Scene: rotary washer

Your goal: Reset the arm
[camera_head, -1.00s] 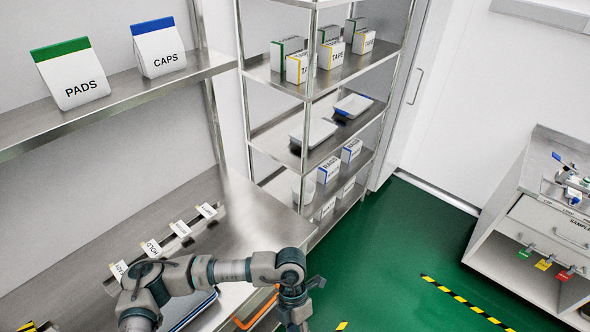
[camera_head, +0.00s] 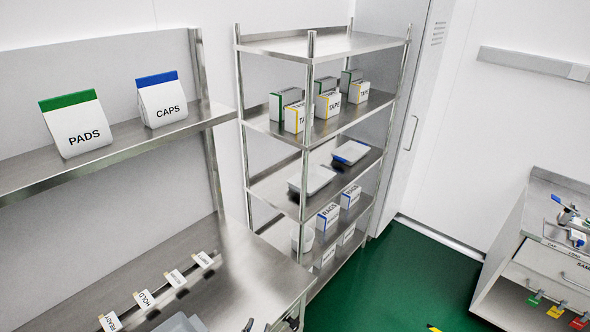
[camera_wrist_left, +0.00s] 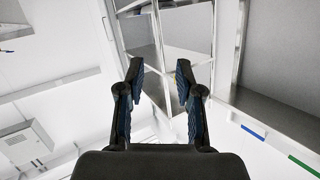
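My left gripper (camera_wrist_left: 159,78) is open in the left wrist view, with its two dark fingers apart and nothing between them. In the head view only small dark parts of the left gripper (camera_head: 270,325) show at the bottom edge, by the front corner of the steel bench (camera_head: 235,260). The rest of my left arm is out of that view. My right arm and right gripper are not in view.
A wall shelf (camera_head: 120,150) holds a PADS bag (camera_head: 78,128) and a CAPS bag (camera_head: 162,102). A steel rack (camera_head: 270,125) carries boxes and trays. A cabinet with drawers (camera_head: 545,260) stands at the right.

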